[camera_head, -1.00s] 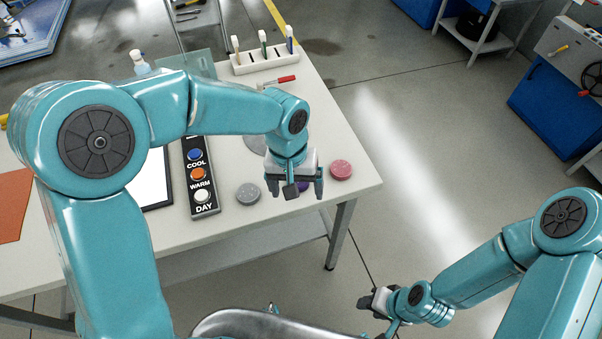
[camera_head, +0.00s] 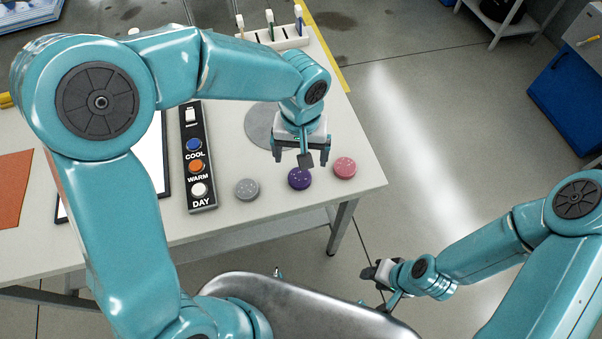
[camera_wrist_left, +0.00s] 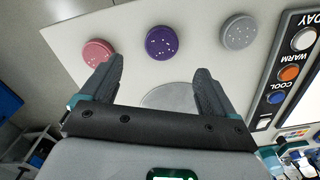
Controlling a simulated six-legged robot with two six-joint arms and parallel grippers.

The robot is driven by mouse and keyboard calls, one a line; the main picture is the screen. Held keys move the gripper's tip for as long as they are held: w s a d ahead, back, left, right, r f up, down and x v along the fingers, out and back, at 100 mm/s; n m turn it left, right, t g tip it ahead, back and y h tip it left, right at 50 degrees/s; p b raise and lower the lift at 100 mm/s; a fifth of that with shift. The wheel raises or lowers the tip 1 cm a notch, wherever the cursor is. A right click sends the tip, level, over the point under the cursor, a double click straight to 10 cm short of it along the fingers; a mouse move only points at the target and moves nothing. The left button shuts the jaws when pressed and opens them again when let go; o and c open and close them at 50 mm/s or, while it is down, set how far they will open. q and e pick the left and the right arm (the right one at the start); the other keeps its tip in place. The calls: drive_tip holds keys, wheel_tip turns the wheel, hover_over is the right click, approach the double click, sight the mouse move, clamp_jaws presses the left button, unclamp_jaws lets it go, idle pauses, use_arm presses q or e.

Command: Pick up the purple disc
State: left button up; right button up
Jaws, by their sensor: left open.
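The purple disc (camera_head: 299,179) lies on the white table near its front edge, between a grey disc and a pink disc. It has light speckles, and it also shows at the top middle of the left wrist view (camera_wrist_left: 161,42). My left gripper (camera_head: 301,160) is above the table just behind the purple disc, pointing down, open and empty. In the left wrist view the disc sits beyond the gap between the open fingers (camera_wrist_left: 158,82). My right gripper (camera_head: 376,280) is low, off the table's front right, and its jaw state is unclear.
The grey disc (camera_head: 246,189) is left of the purple one, the pink disc (camera_head: 344,167) right. A flat round grey plate (camera_head: 262,128) lies behind. A button panel (camera_head: 197,165) stands left; a marker rack (camera_head: 275,40) is at the back.

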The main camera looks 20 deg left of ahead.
sight(300, 176)
use_arm(q)
wheel_tip(300, 176, down, 4)
drive_tip(key=shift+a+r, duration=0.1)
drive_tip(key=shift+r, duration=0.15)
wheel_tip(300, 176, down, 4)
drive_tip(key=shift+s+f+p, duration=0.1)
drive_tip(key=shift+f+p, duration=0.1)
drive_tip(key=shift+p, duration=0.35)
drive_tip(key=shift+a+f, duration=0.1)
drive_tip(key=shift+f, duration=0.35)
drive_tip(key=shift+r, duration=0.1)
drive_tip(key=shift+c, duration=0.3)
drive_tip(key=c, duration=1.1)
drive_tip(key=shift+c, duration=0.2)
